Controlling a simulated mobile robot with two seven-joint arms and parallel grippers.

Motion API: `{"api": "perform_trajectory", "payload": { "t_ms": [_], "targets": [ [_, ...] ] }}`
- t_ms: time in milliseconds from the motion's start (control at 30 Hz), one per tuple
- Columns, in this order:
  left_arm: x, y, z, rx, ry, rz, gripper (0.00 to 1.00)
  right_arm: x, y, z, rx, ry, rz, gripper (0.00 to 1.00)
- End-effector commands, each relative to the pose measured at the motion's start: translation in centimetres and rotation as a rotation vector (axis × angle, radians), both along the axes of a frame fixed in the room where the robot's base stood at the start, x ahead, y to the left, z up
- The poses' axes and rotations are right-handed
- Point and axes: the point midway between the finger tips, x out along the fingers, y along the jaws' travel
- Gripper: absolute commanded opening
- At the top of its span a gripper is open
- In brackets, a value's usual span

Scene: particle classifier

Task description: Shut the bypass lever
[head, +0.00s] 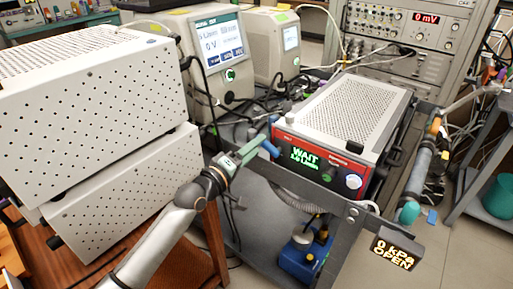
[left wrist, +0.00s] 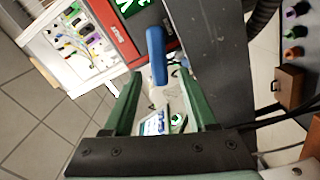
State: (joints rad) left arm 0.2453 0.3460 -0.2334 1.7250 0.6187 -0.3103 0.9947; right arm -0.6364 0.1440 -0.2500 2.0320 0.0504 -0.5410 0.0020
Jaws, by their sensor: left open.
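A blue lever (head: 270,149) stands out at the left front corner of the red-fronted box (head: 320,175). In the left wrist view the blue lever (left wrist: 157,55) is upright, its lower end close to the gap between the fingertips. My left gripper (head: 252,149) is open, with green fingers (left wrist: 157,85) to either side of the lever's lower end. I cannot tell whether either finger touches it. A dark display (head: 395,250) reads "0 kPa OPEN". The box's display reads "WAIT". My right gripper is not seen.
The box sits on a grey cart, whose front rail (head: 345,208) runs below it. Perforated white cases (head: 90,90) stand at left. A grey tube (head: 418,170) with a teal end is at right. A blue pump-like unit (head: 303,258) stands low under the rail.

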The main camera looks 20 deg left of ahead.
Motion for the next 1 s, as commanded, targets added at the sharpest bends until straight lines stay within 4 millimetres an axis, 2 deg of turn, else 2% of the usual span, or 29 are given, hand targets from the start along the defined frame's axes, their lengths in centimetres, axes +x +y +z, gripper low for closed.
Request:
{"api": "perform_trajectory", "payload": {
  "t_ms": [167,467,900,967,1000],
  "targets": [
    [0.96,-0.40,0.02,0.000,-0.001,0.000,0.57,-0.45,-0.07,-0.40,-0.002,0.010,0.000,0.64],
    [1.06,-0.43,0.05,0.000,-0.001,0.000,0.56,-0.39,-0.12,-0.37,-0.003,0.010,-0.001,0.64],
    [1.04,-0.40,0.03,0.000,-0.001,0.000,0.07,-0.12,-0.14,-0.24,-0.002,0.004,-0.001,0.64],
    [1.04,-0.40,0.02,0.001,-0.001,0.000,0.00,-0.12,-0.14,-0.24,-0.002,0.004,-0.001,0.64],
    [1.03,-0.41,0.02,0.001,-0.001,0.000,0.00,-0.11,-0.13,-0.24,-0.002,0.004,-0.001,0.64]
  ]
}}
